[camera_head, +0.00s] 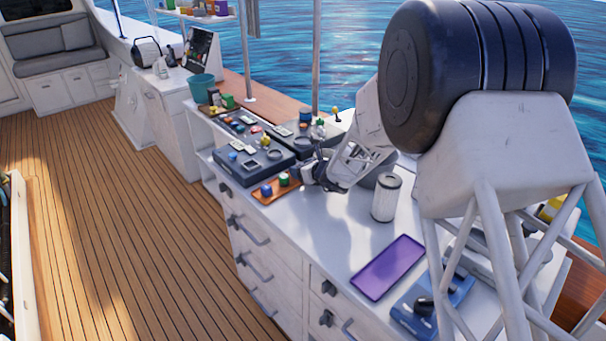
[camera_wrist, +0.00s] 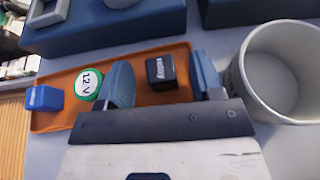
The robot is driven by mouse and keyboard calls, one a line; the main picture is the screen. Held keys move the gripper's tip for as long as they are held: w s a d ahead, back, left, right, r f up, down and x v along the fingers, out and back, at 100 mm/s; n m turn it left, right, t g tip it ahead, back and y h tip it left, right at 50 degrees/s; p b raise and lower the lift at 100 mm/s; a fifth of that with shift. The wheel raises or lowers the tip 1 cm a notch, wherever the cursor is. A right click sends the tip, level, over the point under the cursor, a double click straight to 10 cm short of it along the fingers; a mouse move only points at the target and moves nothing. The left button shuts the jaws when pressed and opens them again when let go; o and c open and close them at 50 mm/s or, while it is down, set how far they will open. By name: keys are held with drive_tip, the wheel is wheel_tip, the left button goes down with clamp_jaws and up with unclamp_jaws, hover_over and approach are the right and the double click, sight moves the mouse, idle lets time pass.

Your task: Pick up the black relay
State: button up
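The black relay (camera_wrist: 161,73) is a small dark cube with white lettering, standing on the orange tray (camera_wrist: 56,121) in the wrist view. My gripper (camera_wrist: 162,66) is open, with one blue-grey finger on each side of the relay. The relay shows between the fingers, with visible gaps on both sides. I cannot tell how far the fingertips are above the tray. In the head view my gripper (camera_head: 318,171) is at the tray's right end (camera_head: 262,196), and the relay is hidden there.
A green round 12 V part (camera_wrist: 88,85) lies close beside the left finger. A blue block (camera_wrist: 44,98) stands further left on the tray. A pale cylindrical container (camera_wrist: 238,78) is just right of the right finger. A dark blue-grey case (camera_wrist: 100,30) lies behind the tray.

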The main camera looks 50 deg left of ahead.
drive_tip(key=shift+s+d+f, duration=0.1)
drive_tip(key=shift+d+f, duration=0.05)
drive_tip(key=shift+f, duration=0.3)
drive_tip(key=shift+s+d+f, duration=0.1)
drive_tip(key=shift+f, duration=0.35)
drive_tip(key=shift+c, duration=0.3)
drive_tip(key=shift+s+f, duration=0.1)
drive_tip(key=c, duration=0.9)
drive_tip(key=shift+c, duration=0.2)
drive_tip(key=shift+r, duration=0.5)
wheel_tip(320, 180, up, 3)
drive_tip(key=shift+r, duration=0.15)
drive_tip(key=s+d, duration=0.2)
drive_tip(key=d, duration=0.2)
drive_tip(key=s+d+r, duration=0.1)
drive_tip(key=s+d, duration=0.2)
drive_tip(key=d, duration=0.1)
drive_tip(key=s+d+r, duration=0.1)
drive_tip(key=s+d, duration=0.2)
drive_tip(key=d, duration=0.2)
drive_tip(key=shift+d, duration=0.1)
